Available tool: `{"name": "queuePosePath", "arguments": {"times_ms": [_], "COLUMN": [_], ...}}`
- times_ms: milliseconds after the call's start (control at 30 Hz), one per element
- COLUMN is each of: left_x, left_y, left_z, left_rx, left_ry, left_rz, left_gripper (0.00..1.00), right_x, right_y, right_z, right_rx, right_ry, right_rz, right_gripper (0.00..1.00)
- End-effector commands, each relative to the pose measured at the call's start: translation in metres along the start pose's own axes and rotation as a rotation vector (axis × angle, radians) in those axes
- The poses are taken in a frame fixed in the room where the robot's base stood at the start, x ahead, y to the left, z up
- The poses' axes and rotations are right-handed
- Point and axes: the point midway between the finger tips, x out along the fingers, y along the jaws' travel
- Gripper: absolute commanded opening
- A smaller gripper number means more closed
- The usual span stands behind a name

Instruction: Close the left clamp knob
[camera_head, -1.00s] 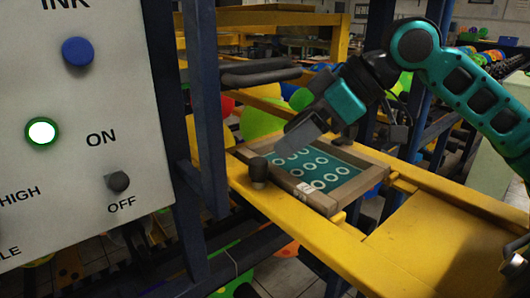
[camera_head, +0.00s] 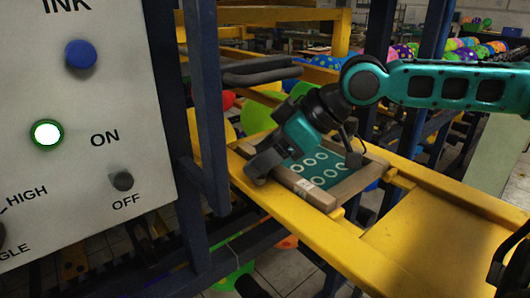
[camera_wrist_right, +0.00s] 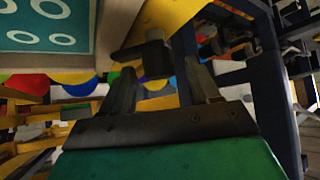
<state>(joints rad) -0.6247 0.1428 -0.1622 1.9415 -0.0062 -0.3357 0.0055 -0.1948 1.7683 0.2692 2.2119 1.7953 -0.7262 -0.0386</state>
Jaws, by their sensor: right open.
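The left clamp knob (camera_wrist_right: 155,56) is a dark knob that shows between the two fingers in the right wrist view. In the head view my right gripper (camera_head: 257,170) covers it, at the near left corner of the wooden screen frame (camera_head: 318,196). The frame holds a teal sheet (camera_head: 308,170) with white rings. My right gripper is open, with one finger on each side of the knob in the wrist view (camera_wrist_right: 158,88); I cannot tell whether the fingers touch it. My left gripper is not in view.
A grey control panel (camera_head: 60,190) with a blue button, a lit green-rimmed button and a dark switch stands at left. Blue posts (camera_head: 207,110) rise beside it. The yellow beam (camera_head: 300,235) carries the frame. Colourful balloons (camera_head: 485,48) lie behind.

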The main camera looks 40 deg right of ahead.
Motion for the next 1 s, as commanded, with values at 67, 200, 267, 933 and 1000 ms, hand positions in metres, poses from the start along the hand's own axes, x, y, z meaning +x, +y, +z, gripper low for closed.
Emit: {"name": "queuePosePath", "arguments": {"times_ms": [67,200,267,933,1000], "left_x": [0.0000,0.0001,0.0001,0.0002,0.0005], "left_y": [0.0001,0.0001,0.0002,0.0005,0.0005], "left_z": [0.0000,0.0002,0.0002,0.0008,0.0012], "left_rx": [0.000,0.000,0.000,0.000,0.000], "left_ry": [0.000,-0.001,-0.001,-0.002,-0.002], "left_rz": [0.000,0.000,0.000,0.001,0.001], "left_gripper": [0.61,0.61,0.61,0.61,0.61], "right_x": [0.0003,0.0001,0.0001,0.0000,0.0000], "right_y": [0.0000,0.0000,0.0000,0.0000,-0.0002], "right_z": [-0.0001,-0.0002,-0.0002,-0.0002,-0.0001], "right_rx": [0.000,0.000,0.000,0.002,0.007], "right_ry": [0.000,0.001,0.001,0.001,0.001], "right_rz": [0.000,0.000,0.000,0.003,0.008], "right_gripper": [0.61,0.61,0.57,0.05,0.05]}}
